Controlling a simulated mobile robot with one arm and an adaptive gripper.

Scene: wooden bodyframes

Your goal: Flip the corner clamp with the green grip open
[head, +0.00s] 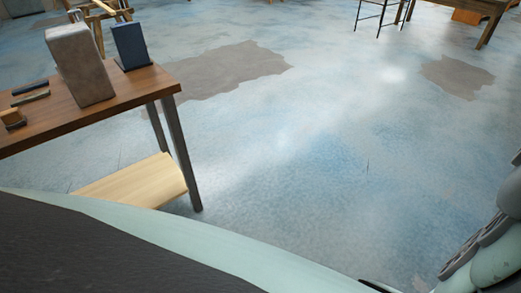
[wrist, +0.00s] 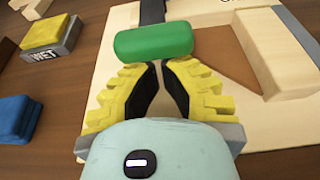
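The green grip (wrist: 153,40) of the corner clamp lies crosswise just ahead of my fingertips in the wrist view. A dark bar (wrist: 152,11) runs from behind the grip to the top edge; the rest of the clamp is out of view. My gripper (wrist: 160,66) has its yellow ridged fingers apart at the base, with dark inner pads converging towards the grip. A gap shows between the fingertips, and nothing is between them. I cannot tell whether the tips touch the grip. In the head view neither the clamp nor the gripper shows.
A pale wooden frame (wrist: 270,52) lies under and right of the grip. A yellow-topped block marked WET (wrist: 50,38) and a blue block (wrist: 14,118) lie at left.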

